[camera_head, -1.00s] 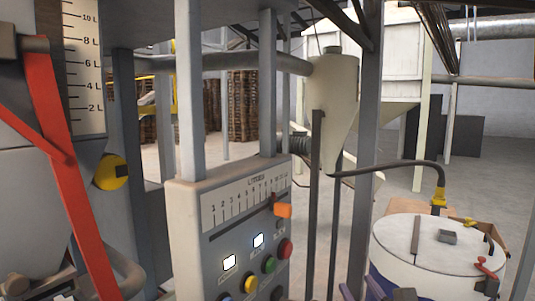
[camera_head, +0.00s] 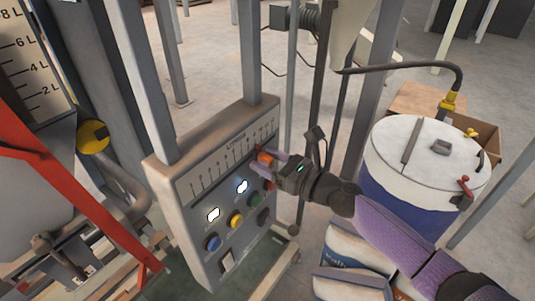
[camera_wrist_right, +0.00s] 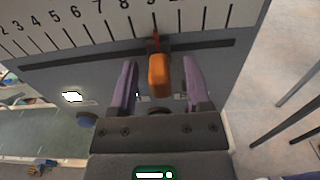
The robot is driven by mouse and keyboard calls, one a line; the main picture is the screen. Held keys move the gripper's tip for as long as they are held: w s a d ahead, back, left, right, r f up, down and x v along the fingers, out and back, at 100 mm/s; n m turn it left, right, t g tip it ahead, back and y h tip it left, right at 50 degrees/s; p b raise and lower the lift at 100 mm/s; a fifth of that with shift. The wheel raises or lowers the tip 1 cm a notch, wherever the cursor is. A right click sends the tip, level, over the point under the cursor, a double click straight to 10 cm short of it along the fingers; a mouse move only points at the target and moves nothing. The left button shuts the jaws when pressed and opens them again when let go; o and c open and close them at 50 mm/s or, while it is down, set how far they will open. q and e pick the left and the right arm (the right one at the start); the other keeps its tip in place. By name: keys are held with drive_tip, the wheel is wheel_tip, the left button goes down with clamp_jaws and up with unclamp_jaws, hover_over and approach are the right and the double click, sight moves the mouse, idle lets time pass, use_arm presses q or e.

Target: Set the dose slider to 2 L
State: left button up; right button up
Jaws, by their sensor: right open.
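The orange dose slider knob (camera_head: 265,157) sits in a slot below a printed litre scale (camera_head: 228,158), toward its right end, on a grey control panel (camera_head: 185,185). In the right wrist view the orange knob (camera_wrist_right: 159,75) has a red pointer (camera_wrist_right: 156,40) that stands near the 9 mark. My right gripper (camera_head: 266,164) is open at the panel, with one purple finger on each side of the knob. In the right wrist view a gap shows between the knob and each finger of the right gripper (camera_wrist_right: 160,68). My left gripper is not in view.
Lit white buttons (camera_head: 242,186) and coloured buttons, including a yellow one (camera_head: 235,220), sit below the slot. Grey posts rise by the panel. A red bar (camera_head: 80,205) crosses at left. A white-lidded drum (camera_head: 425,150) stands at right, with sacks (camera_head: 350,255) below.

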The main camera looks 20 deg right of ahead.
drive_tip(key=shift+w+a, duration=0.15)
clamp_jaws()
idle(1.4)
